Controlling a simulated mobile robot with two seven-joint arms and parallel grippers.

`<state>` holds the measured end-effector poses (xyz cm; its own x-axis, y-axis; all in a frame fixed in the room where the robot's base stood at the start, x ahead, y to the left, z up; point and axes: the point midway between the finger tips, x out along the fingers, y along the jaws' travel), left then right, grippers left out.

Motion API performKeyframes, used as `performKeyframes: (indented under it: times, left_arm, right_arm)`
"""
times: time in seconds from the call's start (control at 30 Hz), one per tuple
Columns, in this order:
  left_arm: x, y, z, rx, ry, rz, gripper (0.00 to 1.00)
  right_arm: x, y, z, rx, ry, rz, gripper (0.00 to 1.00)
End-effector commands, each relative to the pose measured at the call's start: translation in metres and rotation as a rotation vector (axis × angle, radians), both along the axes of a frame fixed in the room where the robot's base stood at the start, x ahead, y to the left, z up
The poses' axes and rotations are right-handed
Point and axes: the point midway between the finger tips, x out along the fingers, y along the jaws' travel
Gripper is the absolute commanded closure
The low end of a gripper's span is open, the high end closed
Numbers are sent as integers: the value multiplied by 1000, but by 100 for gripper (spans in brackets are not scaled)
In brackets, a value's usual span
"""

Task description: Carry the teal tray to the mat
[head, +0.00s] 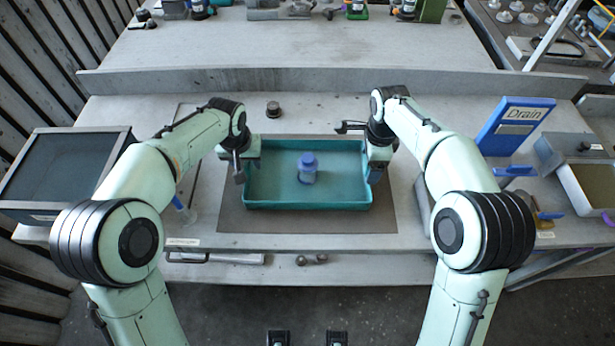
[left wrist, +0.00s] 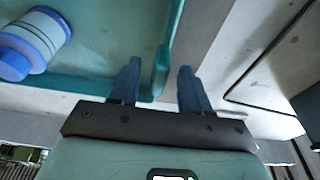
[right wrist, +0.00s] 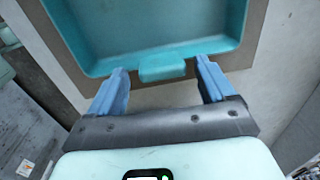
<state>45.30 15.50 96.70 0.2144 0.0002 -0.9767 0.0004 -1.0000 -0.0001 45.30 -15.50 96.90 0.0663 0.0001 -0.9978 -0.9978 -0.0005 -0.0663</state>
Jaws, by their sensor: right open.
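The teal tray (head: 308,203) lies flat on the dark grey mat (head: 300,222) and holds a blue and white container (head: 307,170). My left gripper (head: 243,166) is at the tray's left end. In the left wrist view its fingers (left wrist: 160,88) are apart, with the tray's rim end near the gap between them; I cannot tell whether they touch it. My right gripper (head: 376,172) is at the tray's right end. In the right wrist view its fingers (right wrist: 160,85) are apart, on either side of the tray's handle tab (right wrist: 163,68). The tray's ends are partly hidden by my grippers.
A dark grey bin (head: 65,165) stands at the left. A blue Drain sign (head: 515,125) and a grey container (head: 575,150) stand at the right. A small dark knob (head: 273,109) sits behind the tray. A raised ledge (head: 320,80) runs along the back.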

Motion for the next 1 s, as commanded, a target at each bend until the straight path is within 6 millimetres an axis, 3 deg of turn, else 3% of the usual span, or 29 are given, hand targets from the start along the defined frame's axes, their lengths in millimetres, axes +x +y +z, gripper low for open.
performKeyframes:
  times: [0.33,0.7,1.0]
  left_arm:
    - [-1,0,11,-1,-4,0,53]
    - [-17,0,84,-2,-6,-1,53]
    - [-25,0,116,0,-1,0,53]
  right_arm:
    - [0,0,0,0,0,0,17]
    - [0,0,0,0,0,0,17]
    - [0,0,2,0,-1,0,17]
